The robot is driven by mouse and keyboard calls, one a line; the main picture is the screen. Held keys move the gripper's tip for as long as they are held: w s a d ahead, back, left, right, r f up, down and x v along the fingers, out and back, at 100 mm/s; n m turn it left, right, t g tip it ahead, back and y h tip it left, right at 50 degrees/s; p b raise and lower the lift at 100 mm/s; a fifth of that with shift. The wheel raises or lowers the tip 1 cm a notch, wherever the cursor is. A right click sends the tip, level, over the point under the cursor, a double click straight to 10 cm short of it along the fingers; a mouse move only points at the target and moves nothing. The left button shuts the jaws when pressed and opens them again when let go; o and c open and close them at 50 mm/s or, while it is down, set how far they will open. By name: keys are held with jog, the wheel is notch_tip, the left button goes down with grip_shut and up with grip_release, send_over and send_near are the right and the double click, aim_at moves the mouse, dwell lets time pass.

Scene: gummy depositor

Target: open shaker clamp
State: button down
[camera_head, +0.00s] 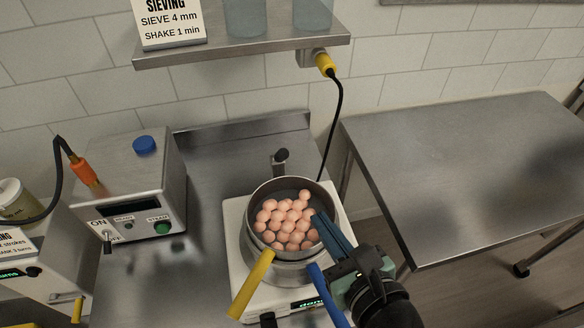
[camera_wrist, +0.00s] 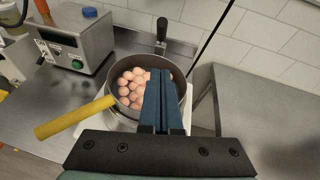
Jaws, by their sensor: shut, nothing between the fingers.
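A round metal sieve pan (camera_head: 256,190) holding several pinkish balls (camera_head: 288,222) sits on the white shaker (camera_head: 232,215). Behind its rim stands a metal bracket with a black knob (camera_head: 281,155), which looks like the shaker clamp. In the wrist view the black knob (camera_wrist: 162,24) shows upright beyond the pan. A yellow handle (camera_head: 250,284) and a blue handle (camera_head: 328,296) stick out toward the front. My gripper (camera_head: 320,220) is shut and empty, with its blue fingers over the right side of the pan. In the wrist view my fingers (camera_wrist: 160,78) hide part of the pan.
A control box (camera_head: 140,180) with a green button stands left on the steel counter (camera_head: 205,240). A shelf (camera_head: 240,48) hangs above, with a black cable (camera_head: 338,110) running down from it. A bare steel table (camera_head: 470,170) stands right, beyond a gap.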

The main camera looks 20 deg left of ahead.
aim_at(280, 157)
jog(key=a+r+p+x, duration=0.1)
jog(key=r+p+x, duration=0.1)
jog(key=x, duration=1)
jog(key=shift+w+a+r+p, duration=0.2)
jog(key=shift+w+p, duration=0.25)
jog(key=shift+p, duration=0.4)
jog(key=shift+w, duration=0.1)
